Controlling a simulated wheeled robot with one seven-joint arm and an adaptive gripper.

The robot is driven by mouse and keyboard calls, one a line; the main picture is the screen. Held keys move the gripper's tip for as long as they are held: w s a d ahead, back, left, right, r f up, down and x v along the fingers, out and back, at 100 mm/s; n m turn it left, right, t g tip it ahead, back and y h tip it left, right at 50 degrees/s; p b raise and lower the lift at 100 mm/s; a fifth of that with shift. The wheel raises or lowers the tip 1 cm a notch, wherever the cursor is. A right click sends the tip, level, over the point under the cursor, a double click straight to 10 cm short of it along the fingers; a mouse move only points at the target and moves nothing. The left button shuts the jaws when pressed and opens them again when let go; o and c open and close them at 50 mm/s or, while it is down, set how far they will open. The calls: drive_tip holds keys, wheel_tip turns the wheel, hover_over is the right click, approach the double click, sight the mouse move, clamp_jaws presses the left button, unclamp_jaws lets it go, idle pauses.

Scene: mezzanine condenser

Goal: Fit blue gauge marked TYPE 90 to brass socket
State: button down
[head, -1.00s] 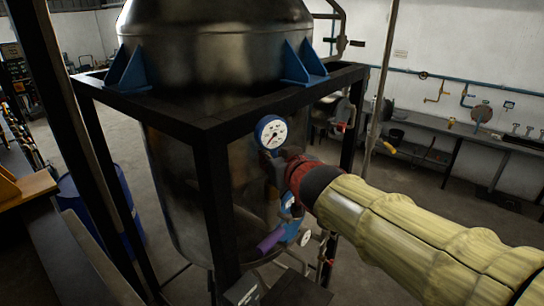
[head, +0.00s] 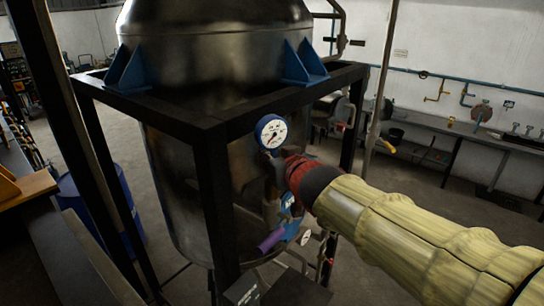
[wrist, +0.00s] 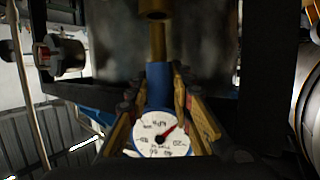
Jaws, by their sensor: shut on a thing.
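My gripper (wrist: 162,118) is shut on a blue gauge. In the wrist view the gauge's white dial (wrist: 160,136) with a red needle faces me, between brownish fingers. Its blue neck (wrist: 158,86) and brass stem (wrist: 157,42) point to the top of the picture. The stem lines up with the brass socket (wrist: 155,9) at the top edge; I cannot tell whether it is inside. The marking TYPE 90 is not readable. In the head view my gripper (head: 289,186) is beside the tank, and a blue part (head: 288,203), apparently the held gauge, is mostly hidden.
Another blue-rimmed gauge (head: 271,132) is close above my gripper. The metal tank (head: 175,180) stands in a black frame (head: 212,200). A purple pipe piece (head: 270,240) and a small white dial (head: 306,238) are below. A bench (head: 465,136) stands along the right wall.

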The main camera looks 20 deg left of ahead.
drive_tip(key=shift+f+b, duration=2.45)
drive_tip(key=shift+f, duration=0.2)
idle(0.3)
drive_tip(key=c, duration=1.5)
unclamp_jaws()
drive_tip(key=shift+v, duration=3.75)
